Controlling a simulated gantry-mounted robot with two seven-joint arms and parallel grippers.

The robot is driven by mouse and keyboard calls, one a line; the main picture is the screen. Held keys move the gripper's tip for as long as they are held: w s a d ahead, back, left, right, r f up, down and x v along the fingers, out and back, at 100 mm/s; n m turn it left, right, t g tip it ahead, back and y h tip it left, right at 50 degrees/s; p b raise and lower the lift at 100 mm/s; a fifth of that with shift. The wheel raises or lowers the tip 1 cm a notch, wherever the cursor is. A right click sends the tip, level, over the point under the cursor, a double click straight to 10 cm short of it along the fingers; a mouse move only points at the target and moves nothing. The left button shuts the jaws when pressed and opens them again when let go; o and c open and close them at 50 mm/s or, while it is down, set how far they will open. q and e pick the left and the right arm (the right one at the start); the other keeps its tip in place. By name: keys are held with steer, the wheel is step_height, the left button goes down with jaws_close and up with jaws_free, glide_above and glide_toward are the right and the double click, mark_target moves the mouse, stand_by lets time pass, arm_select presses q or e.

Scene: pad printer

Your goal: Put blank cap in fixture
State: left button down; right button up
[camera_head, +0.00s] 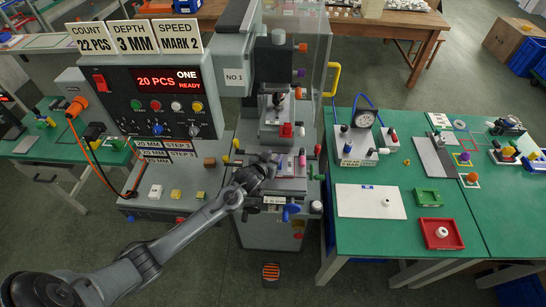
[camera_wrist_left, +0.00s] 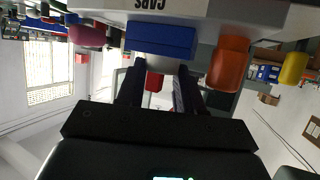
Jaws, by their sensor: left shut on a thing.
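My left gripper (camera_head: 270,162) reaches in from the lower left to the front of the pad printer (camera_head: 160,95), at the left side of the fixture area (camera_head: 290,168). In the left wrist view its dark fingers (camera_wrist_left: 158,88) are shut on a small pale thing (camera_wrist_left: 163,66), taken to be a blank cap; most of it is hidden. In the head view the fingers hide the held thing. Another white cap (camera_head: 386,202) stands on a white mat (camera_head: 358,199), and one more (camera_head: 442,232) is in the red tray (camera_head: 428,243). My right gripper is not in view.
Coloured knobs and a blue handle (camera_head: 291,211) surround the fixture area closely. The printer's pad head (camera_head: 277,98) hangs behind it. A pressure gauge (camera_head: 365,118) and a green tray (camera_head: 427,197) stand on the right-hand table. A blue block (camera_wrist_left: 160,40) is close to the fingers.

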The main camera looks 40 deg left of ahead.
arm_select(q)
steer(key=shift+f, duration=0.1)
steer(key=c, duration=0.8)
jaws_free()
steer(key=shift+o, duration=0.8)
steer(key=shift+d, duration=0.1)
